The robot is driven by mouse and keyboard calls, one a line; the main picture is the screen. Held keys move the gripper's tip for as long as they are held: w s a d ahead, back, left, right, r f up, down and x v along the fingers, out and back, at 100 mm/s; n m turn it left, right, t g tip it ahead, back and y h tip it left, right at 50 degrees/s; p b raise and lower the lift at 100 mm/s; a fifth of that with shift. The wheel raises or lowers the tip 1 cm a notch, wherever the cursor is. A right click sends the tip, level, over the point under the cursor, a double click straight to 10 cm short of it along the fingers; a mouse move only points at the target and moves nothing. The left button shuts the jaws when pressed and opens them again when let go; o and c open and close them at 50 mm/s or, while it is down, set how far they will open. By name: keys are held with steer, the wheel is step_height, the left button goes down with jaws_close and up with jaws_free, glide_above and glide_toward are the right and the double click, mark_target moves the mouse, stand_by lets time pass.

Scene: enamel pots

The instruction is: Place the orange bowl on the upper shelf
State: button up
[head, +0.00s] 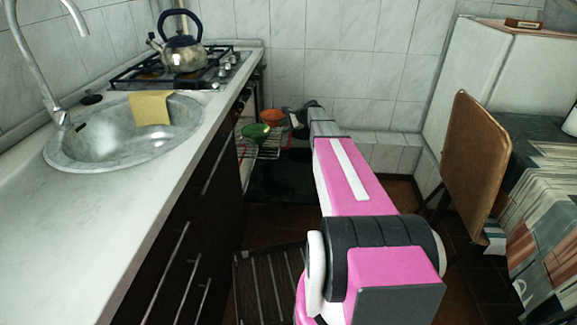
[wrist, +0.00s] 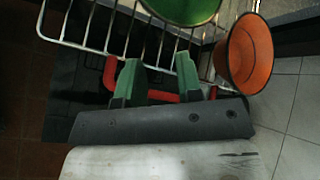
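The orange bowl (head: 272,116) sits beyond the green bowl in the head view. In the wrist view the orange bowl (wrist: 250,55) is at the upper right, with its dark rim and inside showing. My gripper (wrist: 160,72) has two green fingers apart with nothing held between them. The orange bowl is to the right of the fingers, apart from them. In the head view my gripper (head: 298,120) is just right of the bowl, partly hidden by my arm. A wire shelf (head: 268,150) juts out from the open cabinet or oven; it also shows in the wrist view (wrist: 85,45).
A green bowl (head: 256,131) is at the wire shelf; it also shows in the wrist view (wrist: 185,8). A red bent piece (wrist: 110,74) lies beyond my fingers. The counter (head: 120,210) is at left, and a brown folding board (head: 475,150) stands at right.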

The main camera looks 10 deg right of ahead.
steer(key=s+a+f+n+g+h, duration=0.1)
steer(key=s+n, duration=0.4)
steer(key=s, duration=0.8)
steer(key=s+a+f+n+g+h, duration=0.1)
steer(key=s+a+n+g+h, duration=0.1)
steer(key=s, duration=1.2)
steer(key=s+a+f+n+g+h, duration=0.1)
steer(key=s+a+n+h, duration=0.3)
steer(key=s, duration=0.9)
steer(key=n+h, duration=0.2)
steer(key=n, duration=0.1)
steer(key=shift+s+f+n, duration=0.15)
steer(key=shift+s+n, duration=0.05)
steer(key=shift+n, duration=0.1)
steer(key=shift+a, duration=0.1)
